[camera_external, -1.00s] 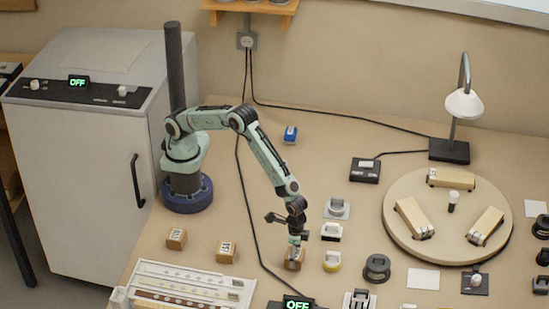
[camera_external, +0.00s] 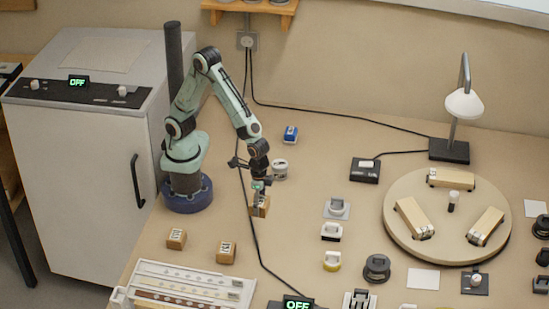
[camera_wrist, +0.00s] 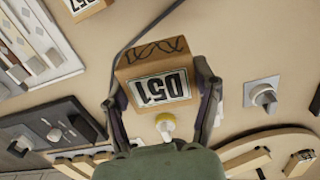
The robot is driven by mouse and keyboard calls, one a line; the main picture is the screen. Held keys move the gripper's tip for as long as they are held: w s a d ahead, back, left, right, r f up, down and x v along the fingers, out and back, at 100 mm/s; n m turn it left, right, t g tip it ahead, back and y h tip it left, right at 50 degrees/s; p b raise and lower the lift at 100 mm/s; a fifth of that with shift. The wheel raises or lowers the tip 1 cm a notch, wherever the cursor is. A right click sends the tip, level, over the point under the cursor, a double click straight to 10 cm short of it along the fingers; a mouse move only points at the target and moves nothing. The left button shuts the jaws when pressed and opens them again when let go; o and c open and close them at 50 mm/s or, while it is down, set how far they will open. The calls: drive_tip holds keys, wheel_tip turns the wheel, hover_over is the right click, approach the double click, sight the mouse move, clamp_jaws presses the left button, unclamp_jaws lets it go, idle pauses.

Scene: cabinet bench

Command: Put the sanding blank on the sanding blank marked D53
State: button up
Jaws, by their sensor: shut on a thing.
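My gripper (camera_external: 260,196) is shut on a tan sanding blank (camera_external: 261,209) in the external view. In the wrist view the held blank (camera_wrist: 135,70) sits between the fingers (camera_wrist: 160,80) with its label reading D51 and a dark wavy line on another face. Two similar labelled blanks stand on the bench to the lower left, one on the left (camera_external: 176,239) and one on the right (camera_external: 226,253). Their labels are too small to read in the external view. Part of a labelled blank (camera_wrist: 84,6) shows at the top of the wrist view, its label cut off.
A black cable (camera_external: 247,235) runs along the bench close to the held blank. A tray of strips (camera_external: 190,282) lies in front of the two standing blanks. A round turntable (camera_external: 450,240) with several wooden blocks and a lamp (camera_external: 464,105) are at the right.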

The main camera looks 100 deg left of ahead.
drive_tip(key=shift+s+a+r, duration=0.15)
drive_tip(key=shift+s+a, duration=0.05)
drive_tip(key=shift+s, duration=0.15)
drive_tip(key=shift+m, duration=0.7)
drive_tip(key=s+d+f+m, duration=0.1)
drive_tip(key=s+d+m, duration=0.3)
drive_tip(key=s+m, duration=0.6)
drive_tip(key=m, duration=0.6)
approach(176, 235)
drive_tip(key=shift+s+a+f, duration=0.1)
drive_tip(key=shift+a+f, duration=0.1)
drive_tip(key=shift+f, duration=0.7)
drive_tip(key=shift+d+f, duration=0.1)
drive_tip(key=shift+f, duration=2.35)
drive_tip(key=o, duration=1.2)
drive_tip(key=shift+f, duration=0.15)
drive_tip(key=shift+c, duration=0.2)
